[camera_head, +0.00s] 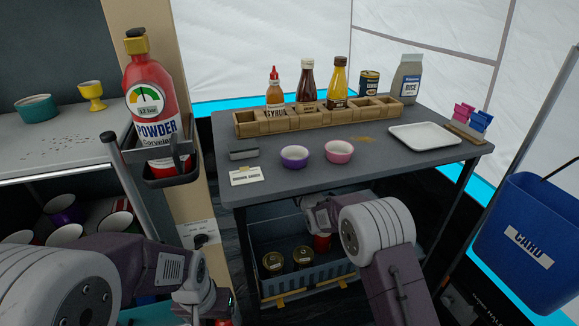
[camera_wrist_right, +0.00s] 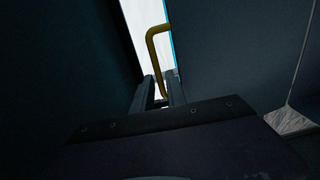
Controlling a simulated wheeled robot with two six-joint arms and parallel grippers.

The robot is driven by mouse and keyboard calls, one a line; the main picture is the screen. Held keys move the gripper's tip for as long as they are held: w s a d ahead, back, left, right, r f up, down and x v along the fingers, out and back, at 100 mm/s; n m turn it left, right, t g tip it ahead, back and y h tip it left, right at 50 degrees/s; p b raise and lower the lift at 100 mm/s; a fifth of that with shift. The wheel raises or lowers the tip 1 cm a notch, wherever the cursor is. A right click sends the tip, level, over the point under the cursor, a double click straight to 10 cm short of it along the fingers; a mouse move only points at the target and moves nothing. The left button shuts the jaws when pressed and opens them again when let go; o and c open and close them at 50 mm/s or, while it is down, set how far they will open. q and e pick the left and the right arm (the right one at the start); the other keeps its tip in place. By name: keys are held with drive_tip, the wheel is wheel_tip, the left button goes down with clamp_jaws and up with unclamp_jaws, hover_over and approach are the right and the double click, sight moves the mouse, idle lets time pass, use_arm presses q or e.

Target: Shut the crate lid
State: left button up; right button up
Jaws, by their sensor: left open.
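The grey-blue crate (camera_head: 322,280) stands under the table, with cans in it and yellow latches on its front. I cannot clearly make out its lid in the dark behind my right arm. My right gripper (camera_head: 318,216) reaches under the table top, above the crate; its fingertips are hard to see there. In the right wrist view a bent yellow handle (camera_wrist_right: 153,38) runs down between the fingers of that gripper (camera_wrist_right: 160,80); whether they press on it is unclear. My left gripper (camera_head: 217,304) is open at the bottom, left of the crate.
The table (camera_head: 390,165) carries a wooden rack (camera_head: 290,122) with bottles, two bowls (camera_head: 339,151) and a white tray (camera_head: 425,136). A fire extinguisher (camera_head: 150,90) hangs at left. A blue bin (camera_head: 525,210) hangs at right. The table's edge and legs bound my right arm's space.

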drive_tip(key=shift+x, duration=1.05)
clamp_jaws()
idle(0.6)
